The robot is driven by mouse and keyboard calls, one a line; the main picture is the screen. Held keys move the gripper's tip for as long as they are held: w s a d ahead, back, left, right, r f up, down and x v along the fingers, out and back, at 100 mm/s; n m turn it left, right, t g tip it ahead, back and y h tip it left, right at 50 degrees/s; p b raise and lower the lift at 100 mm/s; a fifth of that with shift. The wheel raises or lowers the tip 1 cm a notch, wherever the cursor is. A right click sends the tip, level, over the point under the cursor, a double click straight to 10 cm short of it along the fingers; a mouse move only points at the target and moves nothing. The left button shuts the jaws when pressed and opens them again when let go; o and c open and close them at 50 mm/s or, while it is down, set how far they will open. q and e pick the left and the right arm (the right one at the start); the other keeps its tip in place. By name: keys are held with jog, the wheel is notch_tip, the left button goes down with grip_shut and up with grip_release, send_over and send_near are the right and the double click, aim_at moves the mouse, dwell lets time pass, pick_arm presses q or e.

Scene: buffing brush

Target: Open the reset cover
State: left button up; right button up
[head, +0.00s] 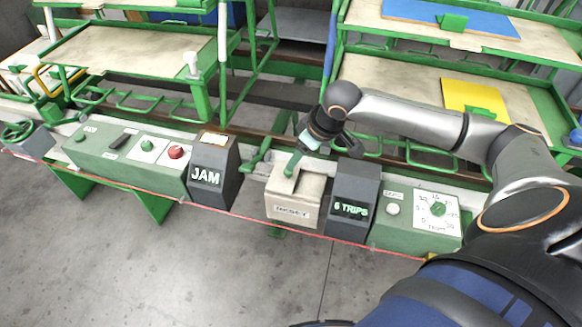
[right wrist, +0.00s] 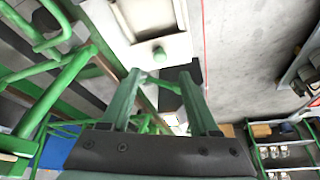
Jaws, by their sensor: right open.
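The pale beige box (head: 293,210) stands mid-bench with a small label on its front, the likely reset housing. In the right wrist view its light top (right wrist: 120,35) shows a framed panel (right wrist: 148,15) with a round green knob (right wrist: 160,53) by its edge. I cannot tell how far the cover is raised. My right gripper (head: 294,162) reaches down from the right over the back of the box. In the right wrist view its two green fingers (right wrist: 160,75) are apart with nothing gripped; the knob appears just beyond their tips. My left gripper is out of view.
A dark "6 TRIPS" block (head: 353,195) is right of the box and a dark "JAM" block (head: 212,165) stands left. A red button (head: 176,152) and a dial (head: 438,209) sit on the green panels. A red line (head: 250,218) runs along the front. Green racks stand behind.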

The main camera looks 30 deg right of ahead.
aim_at(291, 173)
jog(key=x, duration=0.7)
jog(key=shift+w, duration=0.1)
grip_shut()
dwell(0.3)
dwell(0.9)
